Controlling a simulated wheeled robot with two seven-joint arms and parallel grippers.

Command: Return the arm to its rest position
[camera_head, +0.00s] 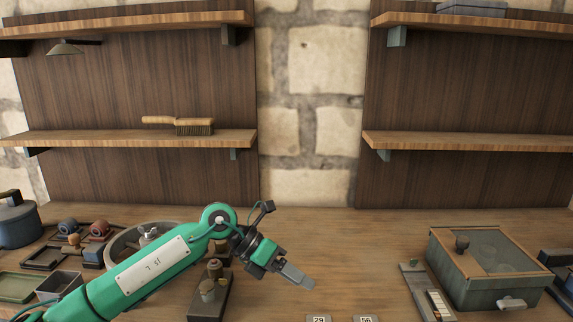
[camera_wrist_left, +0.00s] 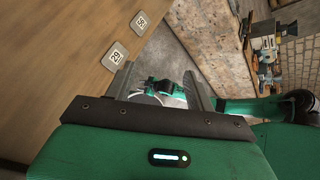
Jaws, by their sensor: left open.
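My left arm (camera_head: 150,270) is green and reaches in from the lower left of the head view, over the wooden workbench (camera_head: 370,250). Its gripper (camera_head: 300,278) points right and down above the bench and looks empty. In the left wrist view the two grey fingers (camera_wrist_left: 160,85) stand apart with nothing between them. Beyond them a grey floor and green parts of my own body show. My right gripper is not in the head view.
Number tags 29 (camera_head: 318,318) and 56 (camera_head: 366,318) lie at the bench's front. A glass-topped box (camera_head: 455,285) stands at right. A round grey part (camera_head: 120,247) and a small stand (camera_head: 205,300) are close to my arm. The middle back of the bench is clear.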

